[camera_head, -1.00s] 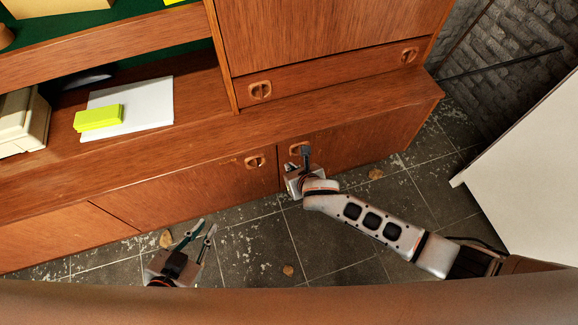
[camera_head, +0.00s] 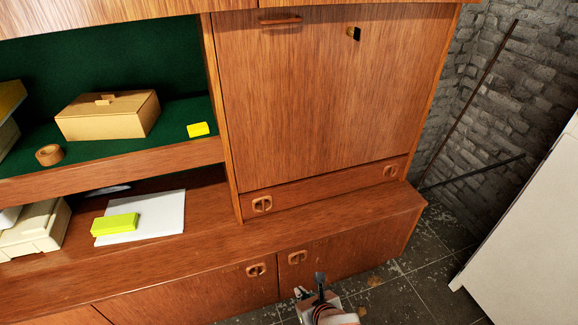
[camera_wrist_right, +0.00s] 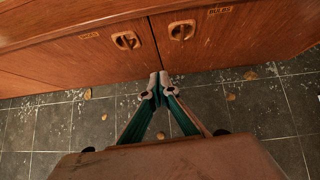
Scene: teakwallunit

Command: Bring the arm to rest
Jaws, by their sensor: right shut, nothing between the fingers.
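My right gripper (camera_head: 310,287) shows at the bottom edge of the head view, low in front of the teak wall unit's lower doors. In the right wrist view its two fingers (camera_wrist_right: 158,84) meet at the tips with nothing between them. They are apart from the two doors with round recessed handles (camera_wrist_right: 126,40) beyond them. Most of my right arm is cut off by the lower edge of the head view. My left gripper is in neither current view.
The wall unit's ledge (camera_head: 330,222) juts out above the lower doors. A white paper stack (camera_head: 165,212) carries a yellow-green block (camera_head: 115,224). A white furniture piece (camera_head: 530,235) stands at the right. Dark floor tiles (camera_wrist_right: 255,110) with small scattered brownish pieces lie below.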

